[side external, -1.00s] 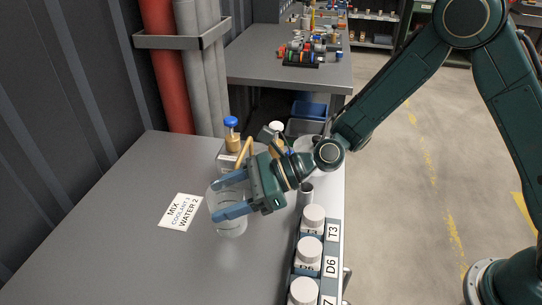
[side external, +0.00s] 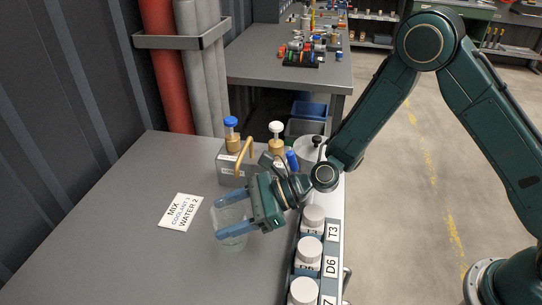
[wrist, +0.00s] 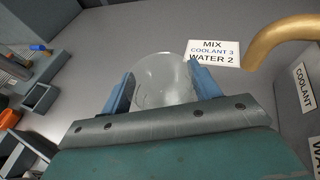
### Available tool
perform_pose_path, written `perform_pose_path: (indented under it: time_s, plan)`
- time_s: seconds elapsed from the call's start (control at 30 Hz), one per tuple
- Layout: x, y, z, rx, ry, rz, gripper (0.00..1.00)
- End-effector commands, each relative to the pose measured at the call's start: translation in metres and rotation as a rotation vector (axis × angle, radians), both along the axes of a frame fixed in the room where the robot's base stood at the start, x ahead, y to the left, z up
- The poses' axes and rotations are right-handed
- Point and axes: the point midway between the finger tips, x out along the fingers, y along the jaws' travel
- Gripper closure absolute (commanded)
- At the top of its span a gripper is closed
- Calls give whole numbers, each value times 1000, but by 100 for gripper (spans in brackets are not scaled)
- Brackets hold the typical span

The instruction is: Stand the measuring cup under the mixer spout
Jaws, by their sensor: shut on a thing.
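The clear measuring cup (side external: 231,222) is between the blue fingers of my gripper (side external: 234,216), which is shut on it. It looks upright, at or just above the table; I cannot tell whether it touches. In the wrist view the cup (wrist: 162,82) sits between both fingertips of my gripper (wrist: 160,88). The mixer (side external: 232,164) is a grey box with a blue-topped valve and a white-topped valve. Its brass spout (side external: 244,158) curves out toward the near side, beyond my gripper. In the wrist view the spout (wrist: 280,35) is right of the cup. The cup is not under the spout's end.
A card (side external: 181,212) reading MIX, COOLANT 3, WATER 2 lies left of the cup. A rack (side external: 331,262) of white-capped bottles stands along the table's right edge. A round lidded pot (side external: 312,150) is behind my wrist. The table (side external: 120,235) is clear at left and front.

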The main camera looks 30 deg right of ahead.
Motion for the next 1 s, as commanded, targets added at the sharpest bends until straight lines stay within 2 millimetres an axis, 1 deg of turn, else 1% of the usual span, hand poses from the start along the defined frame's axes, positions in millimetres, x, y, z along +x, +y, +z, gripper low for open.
perform_pose_path:
  time_s: [0.37,0.4,0.47,0.5,0.93,1.0]
  plan:
    - [0,0,-3,0,1,0,64]
    - [0,0,-3,0,1,1,36]
    - [0,0,-3,0,1,1,25]
    - [0,0,-3,0,0,1,17]
    - [0,0,0,0,-1,0,17]
    - [-1,-4,2,0,0,-1,17]
